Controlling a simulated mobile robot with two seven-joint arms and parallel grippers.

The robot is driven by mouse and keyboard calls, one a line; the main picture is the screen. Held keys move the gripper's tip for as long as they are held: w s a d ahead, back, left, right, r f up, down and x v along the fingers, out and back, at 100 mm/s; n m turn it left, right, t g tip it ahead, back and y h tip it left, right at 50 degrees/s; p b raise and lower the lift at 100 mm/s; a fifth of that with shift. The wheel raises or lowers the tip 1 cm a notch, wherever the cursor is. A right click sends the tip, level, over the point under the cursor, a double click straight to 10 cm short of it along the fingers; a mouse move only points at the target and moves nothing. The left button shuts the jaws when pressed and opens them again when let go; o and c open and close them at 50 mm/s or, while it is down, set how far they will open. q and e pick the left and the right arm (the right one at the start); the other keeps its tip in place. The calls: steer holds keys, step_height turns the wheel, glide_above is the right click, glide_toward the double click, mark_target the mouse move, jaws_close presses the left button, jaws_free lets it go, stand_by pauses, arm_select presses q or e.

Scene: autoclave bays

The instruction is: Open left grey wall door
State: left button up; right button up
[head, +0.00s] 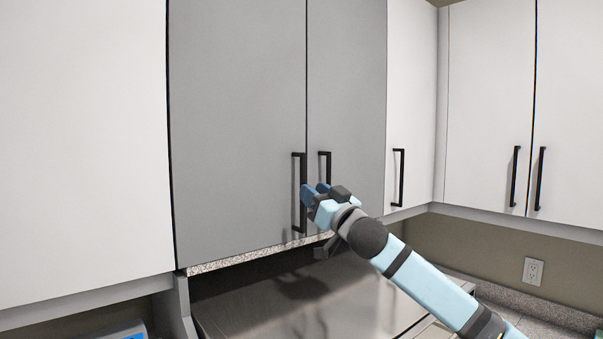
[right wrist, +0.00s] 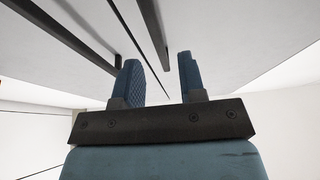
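The left grey wall door (head: 238,125) is closed, with a vertical black bar handle (head: 296,190) near its right edge. The right grey door (head: 346,90) beside it is also closed, with its own black handle (head: 324,166). My right gripper (head: 315,191) is at the left door's handle, its blue fingers overlapping the handle's right side. In the right wrist view the gripper (right wrist: 161,78) is open, with one dark bar (right wrist: 153,35) reaching between the fingers and another (right wrist: 70,35) outside them. Contact with the handle cannot be told. My left gripper is out of view.
White wall cabinets (head: 75,140) stand at the left, and more with black handles (head: 492,90) at the right. A steel surface (head: 290,305) lies below the grey doors. An outlet (head: 533,271) is on the right wall.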

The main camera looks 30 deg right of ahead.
mark_target(304, 181)
steer(key=p+x, duration=0.1)
steer(key=x, duration=0.3)
steer(key=shift+r, duration=0.25)
steer(key=shift+w+p, duration=0.3)
steer(key=shift+w, duration=0.25)
jaws_close()
